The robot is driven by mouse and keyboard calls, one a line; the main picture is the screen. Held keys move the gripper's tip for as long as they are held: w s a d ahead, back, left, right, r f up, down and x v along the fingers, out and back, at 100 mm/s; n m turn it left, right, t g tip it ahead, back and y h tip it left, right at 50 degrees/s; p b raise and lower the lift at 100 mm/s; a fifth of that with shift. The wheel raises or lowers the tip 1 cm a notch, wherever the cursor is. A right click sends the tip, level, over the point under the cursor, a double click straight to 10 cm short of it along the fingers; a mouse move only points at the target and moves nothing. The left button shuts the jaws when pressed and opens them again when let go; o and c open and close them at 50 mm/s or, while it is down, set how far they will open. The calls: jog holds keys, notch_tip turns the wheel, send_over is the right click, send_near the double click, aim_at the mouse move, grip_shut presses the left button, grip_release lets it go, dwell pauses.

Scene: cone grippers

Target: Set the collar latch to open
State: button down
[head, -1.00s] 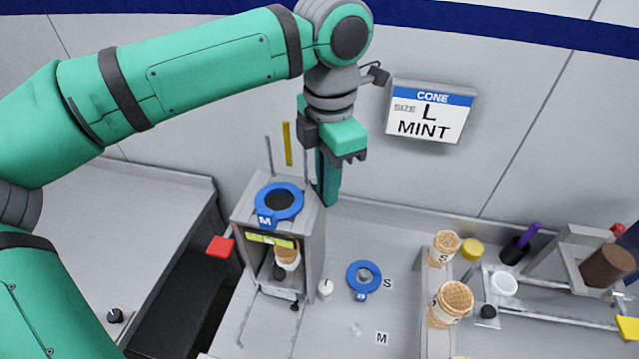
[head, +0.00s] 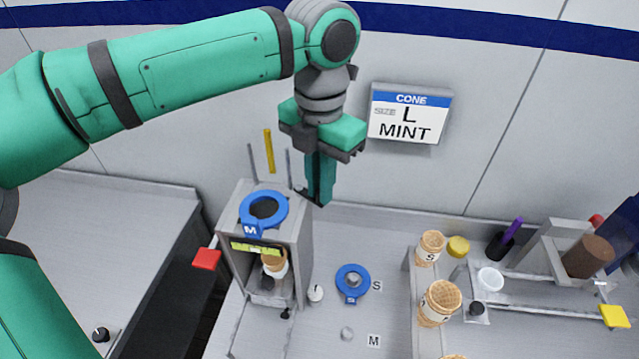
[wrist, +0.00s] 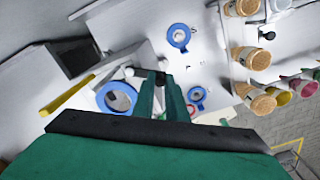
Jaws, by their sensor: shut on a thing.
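A grey box-shaped stand (head: 303,250) carries a blue collar marked M (head: 264,209) on its top. The collar latch is a small dark piece (head: 309,196) at the right rear edge of the stand's top. My gripper (head: 321,200) points down there, its green fingers close together on the latch. In the wrist view the fingertips (wrist: 161,84) meet around its dark knob (wrist: 161,77), and the collar (wrist: 117,98) lies just left of them. The fingers hide part of the latch, so its setting cannot be read.
A cone (head: 275,262) stands inside the stand. A blue ring (head: 352,280) lies on the bench by the S mark. A cone rack (head: 416,300) stands to the right. A wall sign (head: 409,113) reads cone size L, mint. A red tab (head: 206,259) is left of the stand.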

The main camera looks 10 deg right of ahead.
jog(key=c, duration=1.8)
grip_release()
jog(key=shift+o, duration=0.2)
notch_tip(320, 180, up, 8)
jog(key=shift+f, duration=0.25)
jog(key=shift+a, duration=0.1)
